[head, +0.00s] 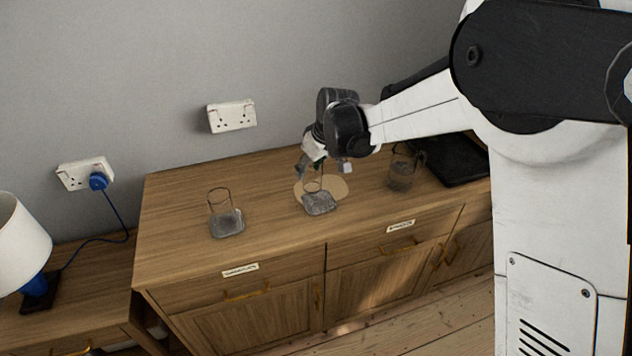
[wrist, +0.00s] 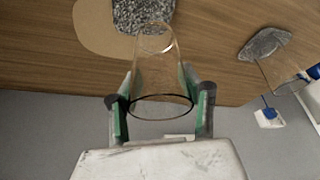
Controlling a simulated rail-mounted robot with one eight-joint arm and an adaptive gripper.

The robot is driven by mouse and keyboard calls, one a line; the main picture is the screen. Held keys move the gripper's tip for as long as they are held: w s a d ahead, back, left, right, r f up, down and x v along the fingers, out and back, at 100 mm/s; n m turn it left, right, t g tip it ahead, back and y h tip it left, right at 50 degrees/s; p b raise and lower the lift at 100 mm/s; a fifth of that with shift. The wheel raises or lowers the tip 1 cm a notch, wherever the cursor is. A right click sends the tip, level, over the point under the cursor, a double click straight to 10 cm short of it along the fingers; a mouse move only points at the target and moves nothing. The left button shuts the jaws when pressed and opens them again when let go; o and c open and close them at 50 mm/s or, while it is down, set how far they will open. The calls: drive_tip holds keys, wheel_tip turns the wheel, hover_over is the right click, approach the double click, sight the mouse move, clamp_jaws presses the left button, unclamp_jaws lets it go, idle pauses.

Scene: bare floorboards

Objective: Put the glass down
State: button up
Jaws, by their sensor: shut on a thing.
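A clear glass (wrist: 157,72) is held between the two fingers of my gripper (wrist: 160,103), its rim towards the gripper and its base pointing down at the sideboard. In the head view the glass (head: 313,184) is below my gripper (head: 326,166), at the back part of a grey speckled coaster (head: 320,206). The coaster also shows in the wrist view (wrist: 143,14), partly behind the glass base. I cannot tell whether the base touches it.
A round tan mat (head: 339,188) lies beside the coaster on the wooden sideboard (head: 270,215). Another glass (head: 220,205) stands left on a grey coaster (head: 230,228). A glass vessel (head: 402,172) stands right, near a black tray (head: 458,165). A lamp (head: 20,243) is far left.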

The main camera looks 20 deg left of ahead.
sight(316, 180)
drive_tip(key=shift+w+d+f, duration=0.45)
drive_tip(key=shift+d+f, duration=0.2)
drive_tip(key=shift+d, duration=0.15)
drive_tip(key=shift+f, duration=1.9)
drive_tip(key=shift+f, duration=0.15)
drive_tip(key=o, duration=1.4)
drive_tip(key=shift+c, duration=0.2)
drive_tip(key=shift+r, duration=0.2)
drive_tip(key=v, duration=1.2)
